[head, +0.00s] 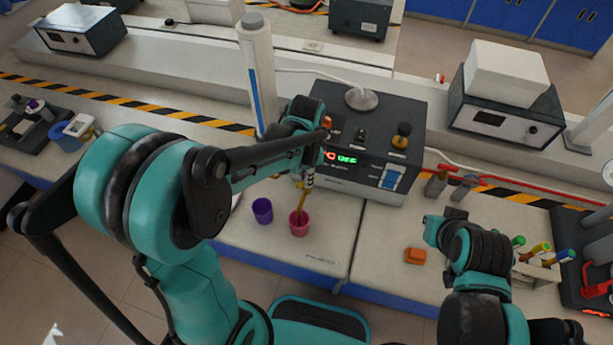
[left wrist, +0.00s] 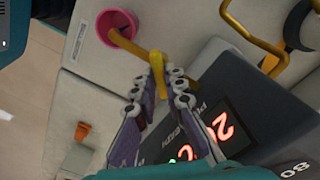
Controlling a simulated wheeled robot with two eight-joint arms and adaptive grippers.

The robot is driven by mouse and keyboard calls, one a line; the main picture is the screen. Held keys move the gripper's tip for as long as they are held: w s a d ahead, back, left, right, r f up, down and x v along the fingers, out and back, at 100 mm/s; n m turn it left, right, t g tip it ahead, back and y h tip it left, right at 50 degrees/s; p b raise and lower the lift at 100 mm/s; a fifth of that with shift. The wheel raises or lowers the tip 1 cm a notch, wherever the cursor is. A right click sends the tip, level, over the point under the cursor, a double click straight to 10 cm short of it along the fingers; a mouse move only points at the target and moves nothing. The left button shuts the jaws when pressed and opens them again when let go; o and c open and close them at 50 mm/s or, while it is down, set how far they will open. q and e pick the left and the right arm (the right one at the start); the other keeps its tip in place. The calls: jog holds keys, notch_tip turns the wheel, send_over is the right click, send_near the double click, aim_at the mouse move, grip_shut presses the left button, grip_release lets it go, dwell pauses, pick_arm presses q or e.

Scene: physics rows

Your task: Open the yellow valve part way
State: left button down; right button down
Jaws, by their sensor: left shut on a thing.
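A yellow valve part (left wrist: 158,72) is between the fingertips of my left gripper (left wrist: 163,75) in the left wrist view; the gripper is shut on it. A yellow rod or spout (head: 300,207) runs down from there to a pink cup (head: 299,223), also seen in the left wrist view (left wrist: 117,22). Whether the rod and the held part are one piece is unclear. In the head view my left gripper (head: 308,180) is in front of a dark control box (head: 350,183) and mostly hidden. My right gripper (head: 443,222) is at the lower right; its fingers are unclear.
A purple cup (head: 262,211) stands left of the pink cup. An orange block (head: 415,256) lies near the bench's front edge. A tall white cylinder (head: 257,75) stands behind my left arm. A tube rack (head: 540,268) is at the right. A curved yellow pipe (left wrist: 235,30) shows in the wrist view.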

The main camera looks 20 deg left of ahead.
dwell(0.5)
pick_arm(q)
jog(key=c, duration=1.6)
grip_release()
jog(key=shift+r, duration=0.1)
notch_tip(320, 180, up, 12)
jog(key=shift+f, duration=0.1)
